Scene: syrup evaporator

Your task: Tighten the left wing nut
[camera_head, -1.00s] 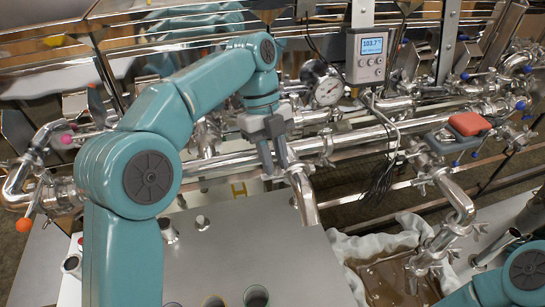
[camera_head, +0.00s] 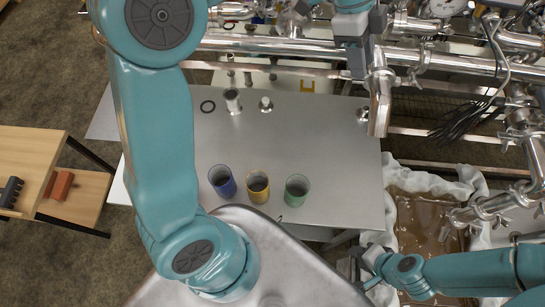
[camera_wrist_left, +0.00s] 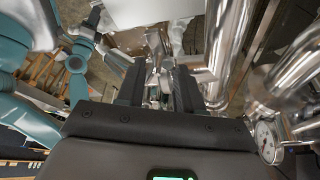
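My left gripper (camera_head: 358,70) is at the horizontal steel pipe (camera_head: 270,46), just left of a downward spout (camera_head: 380,102). In the left wrist view its two dark fingers (camera_wrist_left: 160,88) stand apart. Small silver fittings show in the gap, but I cannot tell whether the left wing nut is among them or touched. The gripper and arm cover part of the pipe clamp in the head view. My right gripper (camera_head: 367,268) is low at the right, beside the cloth-lined pan; its finger gap is unclear.
A pan of brown liquid (camera_head: 425,215) lies right. A dial gauge (camera_wrist_left: 268,140) and thick pipes are close right of the left wrist.

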